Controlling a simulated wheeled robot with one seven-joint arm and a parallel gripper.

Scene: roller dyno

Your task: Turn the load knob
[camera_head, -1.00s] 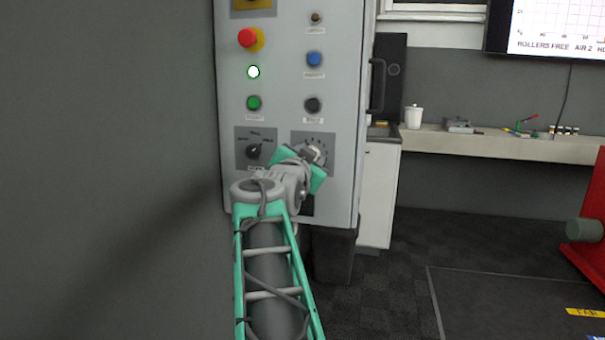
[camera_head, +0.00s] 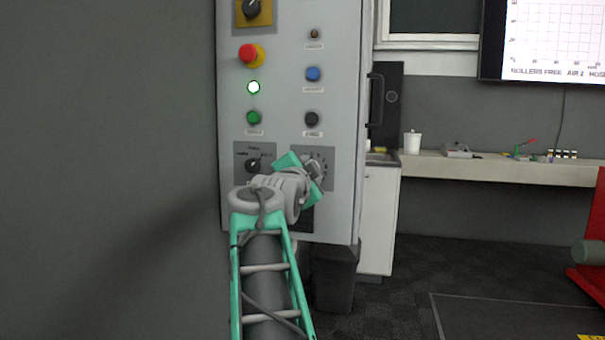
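The grey control cabinet (camera_head: 342,80) stands in the middle of the view. On its lower right is a dial plate (camera_head: 327,160) with scale marks, likely the load knob's plate. The knob on it is mostly hidden by my gripper (camera_head: 306,168), which is at the plate. I cannot see its fingertips clearly, nor whether they touch or hold the knob. To the left is a second dial plate with a black selector knob (camera_head: 253,166).
A cabinet handle (camera_head: 375,99) sticks out at right. A shelf (camera_head: 480,169) runs along the back wall.

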